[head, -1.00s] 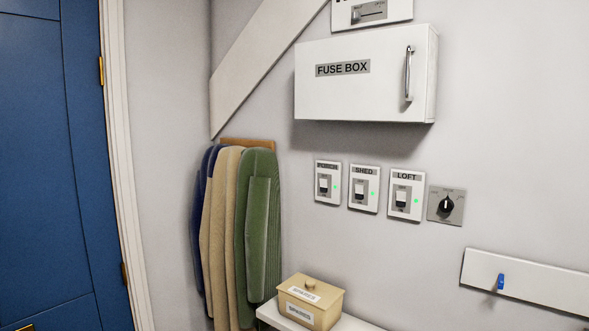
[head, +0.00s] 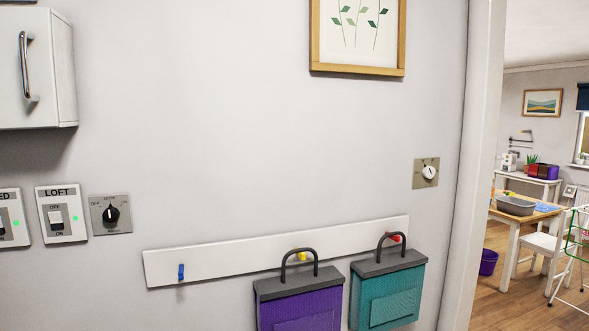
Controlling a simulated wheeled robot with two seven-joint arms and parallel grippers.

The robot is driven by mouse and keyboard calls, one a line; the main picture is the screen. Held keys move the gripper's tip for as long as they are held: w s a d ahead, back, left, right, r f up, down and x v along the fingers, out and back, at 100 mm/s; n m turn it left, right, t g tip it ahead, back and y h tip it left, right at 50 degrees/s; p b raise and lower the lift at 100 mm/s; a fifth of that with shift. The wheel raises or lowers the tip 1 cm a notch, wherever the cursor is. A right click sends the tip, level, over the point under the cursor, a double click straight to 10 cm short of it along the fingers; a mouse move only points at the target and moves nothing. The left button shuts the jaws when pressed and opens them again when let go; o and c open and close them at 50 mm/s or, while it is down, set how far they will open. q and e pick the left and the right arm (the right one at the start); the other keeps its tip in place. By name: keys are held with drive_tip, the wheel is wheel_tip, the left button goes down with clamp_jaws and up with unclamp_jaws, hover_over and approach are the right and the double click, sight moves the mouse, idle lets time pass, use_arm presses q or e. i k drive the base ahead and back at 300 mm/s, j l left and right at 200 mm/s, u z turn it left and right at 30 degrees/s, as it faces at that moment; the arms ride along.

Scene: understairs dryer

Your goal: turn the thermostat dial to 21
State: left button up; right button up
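Two dials show on the wall in the head view. One is a black knob on a grey plate (head: 111,214), just right of the LOFT switch; its markings are too small to read. The other is a white dial on a beige-grey plate (head: 426,173), near the doorway at the right; its markings are also too small to read. I cannot tell from labels which one is the thermostat. Neither of my grippers is in view.
A white rail (head: 220,262) with coloured hooks runs below the dials. A purple bag (head: 300,302) and a teal bag (head: 388,290) hang from it. The fuse box (head: 40,75) juts out at upper left. A doorway at right opens to a room with a table (head: 512,222).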

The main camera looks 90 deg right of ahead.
sight(428, 172)
drive_tip(key=z, duration=3.55)
drive_tip(key=i+j+z, duration=0.1)
drive_tip(key=j+z, duration=0.85)
drive_tip(key=j, duration=0.1)
